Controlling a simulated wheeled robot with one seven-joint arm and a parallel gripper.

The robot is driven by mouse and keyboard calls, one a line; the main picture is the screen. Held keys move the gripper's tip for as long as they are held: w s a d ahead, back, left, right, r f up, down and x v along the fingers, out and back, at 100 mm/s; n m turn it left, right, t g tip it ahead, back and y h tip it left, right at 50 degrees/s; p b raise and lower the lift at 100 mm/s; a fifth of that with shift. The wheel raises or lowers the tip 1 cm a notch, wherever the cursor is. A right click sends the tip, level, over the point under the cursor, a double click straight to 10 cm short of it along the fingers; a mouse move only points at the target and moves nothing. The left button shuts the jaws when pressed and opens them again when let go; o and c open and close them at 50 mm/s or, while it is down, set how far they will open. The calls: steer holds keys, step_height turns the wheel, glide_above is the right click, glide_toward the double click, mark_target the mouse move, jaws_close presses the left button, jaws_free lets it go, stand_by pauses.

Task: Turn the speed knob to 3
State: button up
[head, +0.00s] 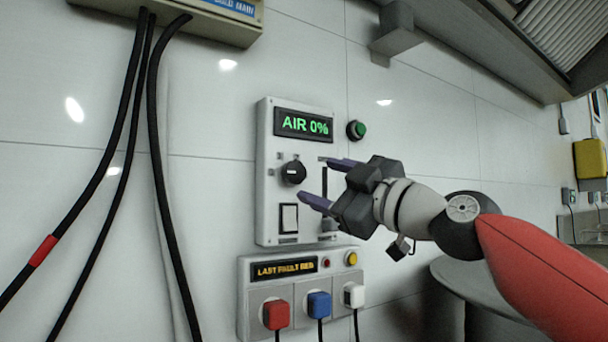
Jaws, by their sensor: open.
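A round black knob (293,172) sits on the left half of a white wall panel (268,215), with a small light mark on its face. I cannot read its setting or any label. It is the only rotary knob I see on this panel. My gripper (314,179) is open and empty, its two purple fingers pointing left towards the panel. In the picture the fingertips lie just right of the knob, one above and one below its height. They do not enclose it, and the depth gap to the panel is hard to tell.
The panel's display (304,125) reads "AIR 0%". A white rocker switch (289,218) sits below the knob, and a dark vertical slot (324,183) is partly behind my gripper. A lower box (248,300) holds coloured plugs. Black cables (155,120) hang left.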

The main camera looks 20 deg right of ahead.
mark_target(297, 174)
steer(key=p+x, duration=0.1)
steer(key=x, duration=0.4)
steer(key=shift+w+a, duration=0.1)
steer(key=shift+a, duration=0.05)
steer(key=c, duration=1)
